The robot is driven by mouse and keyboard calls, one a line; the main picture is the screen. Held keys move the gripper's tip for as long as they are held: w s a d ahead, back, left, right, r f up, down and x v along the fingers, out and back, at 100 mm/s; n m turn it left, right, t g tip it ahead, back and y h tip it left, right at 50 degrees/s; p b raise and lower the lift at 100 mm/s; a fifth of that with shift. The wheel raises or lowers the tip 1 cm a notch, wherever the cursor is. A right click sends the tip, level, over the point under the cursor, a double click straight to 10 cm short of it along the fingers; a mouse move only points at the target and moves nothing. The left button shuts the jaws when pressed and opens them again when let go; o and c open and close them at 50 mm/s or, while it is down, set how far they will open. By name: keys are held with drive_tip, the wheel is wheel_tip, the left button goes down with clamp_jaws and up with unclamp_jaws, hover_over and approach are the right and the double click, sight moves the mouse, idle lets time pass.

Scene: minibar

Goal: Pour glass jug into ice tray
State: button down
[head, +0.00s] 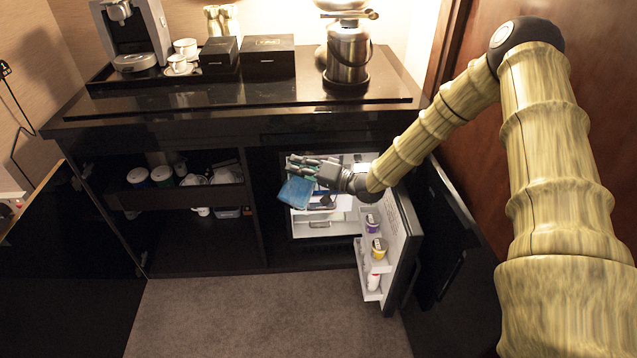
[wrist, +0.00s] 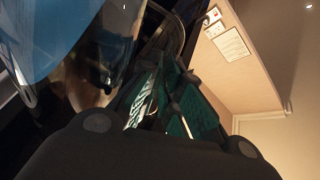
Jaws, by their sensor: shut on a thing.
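My gripper (head: 308,170) is in front of the open mini fridge, with its fingers reaching left. The wrist view shows a blue surface (wrist: 45,35) and clear, shiny glass close beside the green-and-black fingers (wrist: 165,100). The fingers and glass hide the exact grip. I cannot make out the ice tray for certain; small bluish and dark items (head: 324,200) sit inside the fridge, partly behind my gripper.
The open fridge door (head: 402,245) stands right of the opening, with small containers (head: 378,248) on its shelves. Black cabinet shelves (head: 200,190) with cups and jars are at left. The counter above holds a coffee machine (head: 133,35), boxes and a metal pot (head: 348,55). The carpet in front is clear.

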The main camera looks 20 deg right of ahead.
drive_tip(key=shift+w+d+f+m, duration=0.25)
drive_tip(key=shift+w+d+m, duration=0.25)
drive_tip(key=shift+m, duration=0.3)
idle(4.5)
drive_tip(key=shift+w+d, duration=0.15)
idle(0.9)
